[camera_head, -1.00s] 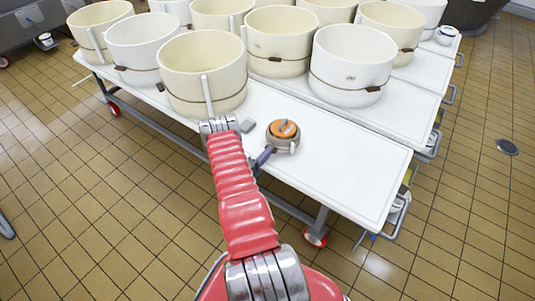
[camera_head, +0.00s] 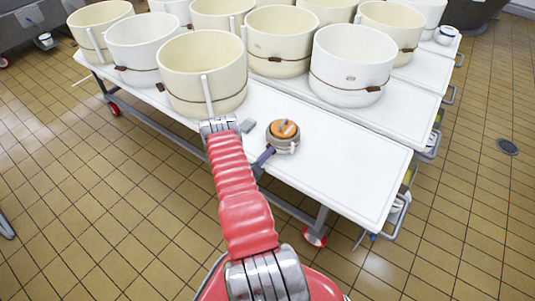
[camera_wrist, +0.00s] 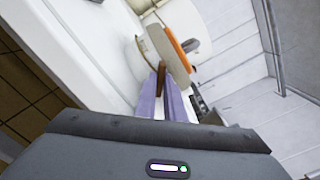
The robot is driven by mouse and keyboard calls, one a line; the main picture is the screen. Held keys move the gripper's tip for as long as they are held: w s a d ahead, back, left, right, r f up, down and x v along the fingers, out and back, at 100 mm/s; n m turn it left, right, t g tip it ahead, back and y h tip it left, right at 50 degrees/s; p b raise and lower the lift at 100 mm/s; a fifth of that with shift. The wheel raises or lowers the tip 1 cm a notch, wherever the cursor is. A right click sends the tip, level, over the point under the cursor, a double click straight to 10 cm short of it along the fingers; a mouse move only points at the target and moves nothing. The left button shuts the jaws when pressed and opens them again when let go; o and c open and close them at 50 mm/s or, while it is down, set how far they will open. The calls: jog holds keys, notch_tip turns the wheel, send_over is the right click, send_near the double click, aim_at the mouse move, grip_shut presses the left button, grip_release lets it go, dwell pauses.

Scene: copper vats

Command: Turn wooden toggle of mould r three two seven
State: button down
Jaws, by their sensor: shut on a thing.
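A small round grey-beige mould (camera_head: 284,146) with an orange top (camera_head: 285,129) stands near the front edge of the white table. My gripper (camera_head: 265,156) reaches it from the lower left, its purple fingers at the mould's side. In the wrist view my gripper (camera_wrist: 161,96) is shut on a small brown wooden toggle (camera_wrist: 161,78), at the rim of the mould (camera_wrist: 157,48). The orange part (camera_wrist: 182,52) shows just beyond it. The toggle cannot be made out in the head view. No number is readable on the mould.
Several large cream and white tubs, such as this cream one (camera_head: 203,70) and this white one (camera_head: 351,62), fill the table's back.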

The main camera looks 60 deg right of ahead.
jog(key=m, duration=0.5)
jog(key=shift+s+f+m, duration=0.15)
jog(key=shift+f+m, duration=0.1)
jog(key=shift+m, duration=2.25)
jog(key=shift+a, duration=0.1)
jog(key=c, duration=1.8)
grip_release()
jog(key=shift+r, duration=0.1)
jog(key=shift+c, duration=0.2)
jog(key=w+a, duration=0.2)
jog(key=a, duration=1.1)
jog(key=shift+w+a, duration=0.15)
jog(key=shift+a, duration=0.1)
